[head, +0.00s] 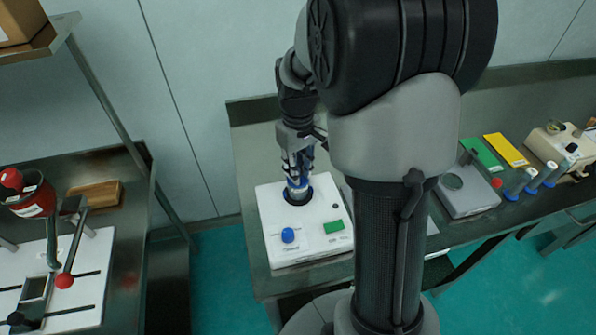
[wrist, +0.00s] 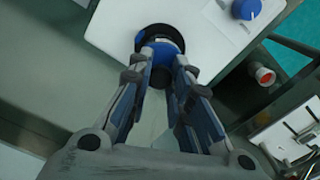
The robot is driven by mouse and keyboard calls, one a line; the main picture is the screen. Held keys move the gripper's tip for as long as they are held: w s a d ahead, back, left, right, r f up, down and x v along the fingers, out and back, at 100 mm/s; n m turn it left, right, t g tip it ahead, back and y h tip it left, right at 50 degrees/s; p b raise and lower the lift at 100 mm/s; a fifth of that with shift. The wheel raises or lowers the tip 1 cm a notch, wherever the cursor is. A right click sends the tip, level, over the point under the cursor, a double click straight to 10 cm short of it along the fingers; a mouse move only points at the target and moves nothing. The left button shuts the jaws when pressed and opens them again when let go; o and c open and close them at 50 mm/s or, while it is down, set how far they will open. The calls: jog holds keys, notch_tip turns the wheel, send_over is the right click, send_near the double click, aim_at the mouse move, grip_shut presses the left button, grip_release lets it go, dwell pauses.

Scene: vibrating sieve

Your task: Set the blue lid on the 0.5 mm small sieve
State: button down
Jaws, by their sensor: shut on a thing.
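The blue lid (wrist: 165,45) is between the fingertips of my gripper (wrist: 163,62) in the wrist view, and the gripper is shut on it. In the head view my gripper (head: 298,170) points down over the round black-rimmed opening of the white sieve shaker (head: 275,212). A small pale and blue cylindrical piece (head: 298,194) shows under the fingertips at this opening. The fingers hide most of it, so I cannot tell whether the lid touches the sieve. No 0.5 mm label is readable.
The shaker has a blue knob (head: 288,235) and a green button (head: 334,226) at its front. At right on the bench are a scale (head: 466,190), green (head: 482,154) and yellow (head: 506,150) plates, and several blue-capped containers. A second table (head: 128,245) stands at left.

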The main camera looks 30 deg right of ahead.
jog(key=shift+f, duration=0.15)
jog(key=c, duration=1.5)
grip_release()
jog(key=shift+o, duration=0.2)
notch_tip(320, 180, up, 12)
jog(key=p, duration=0.4)
jog(key=s+a+r+t, duration=0.2)
jog(key=s+a+r, duration=0.4)
jog(key=s+a, duration=0.15)
jog(key=s+a+m+t, duration=0.1)
jog(key=s+a, duration=0.4)
jog(key=s, duration=0.7)
jog(key=shift+f+t, duration=0.15)
jog(key=shift+t, duration=0.65)
